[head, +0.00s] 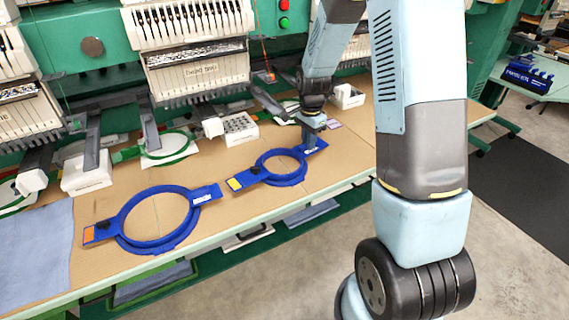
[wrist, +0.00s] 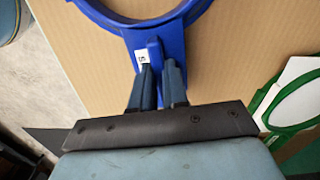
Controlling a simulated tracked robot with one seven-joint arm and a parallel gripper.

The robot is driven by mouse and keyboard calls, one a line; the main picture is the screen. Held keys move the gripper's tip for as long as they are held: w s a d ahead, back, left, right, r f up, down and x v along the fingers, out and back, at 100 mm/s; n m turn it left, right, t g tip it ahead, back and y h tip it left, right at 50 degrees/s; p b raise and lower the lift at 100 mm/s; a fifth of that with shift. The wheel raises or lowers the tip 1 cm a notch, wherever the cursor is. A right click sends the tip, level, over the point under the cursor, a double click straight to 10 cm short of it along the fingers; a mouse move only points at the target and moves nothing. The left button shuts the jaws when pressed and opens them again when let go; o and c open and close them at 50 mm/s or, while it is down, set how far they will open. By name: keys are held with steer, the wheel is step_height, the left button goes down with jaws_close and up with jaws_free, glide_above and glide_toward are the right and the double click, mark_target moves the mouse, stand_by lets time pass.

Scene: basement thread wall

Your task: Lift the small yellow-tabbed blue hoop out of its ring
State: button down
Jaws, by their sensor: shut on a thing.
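The small blue hoop (head: 265,178) lies on the tan tabletop in the middle of the head view, with its yellow tab (head: 234,184) at the left end. My gripper (head: 309,142) points down at the hoop's right end, opposite the yellow tab. In the wrist view the two dark fingers (wrist: 158,74) are shut on a raised blue grip of the hoop (wrist: 182,42), beside a small white label. The hoop looks flat and close to the table. I cannot tell whether its inner and outer rings are apart.
A larger blue hoop (head: 183,232) with an orange tab lies to the left. White boxes (head: 240,129) and green hoops (head: 190,148) sit behind, under the embroidery machine heads (head: 190,50). A grey-blue cloth (head: 38,250) covers the left end. The table's front edge is close.

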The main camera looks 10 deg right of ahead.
steer(key=shift+r, duration=4.15)
steer(key=shift+s+r, duration=0.1)
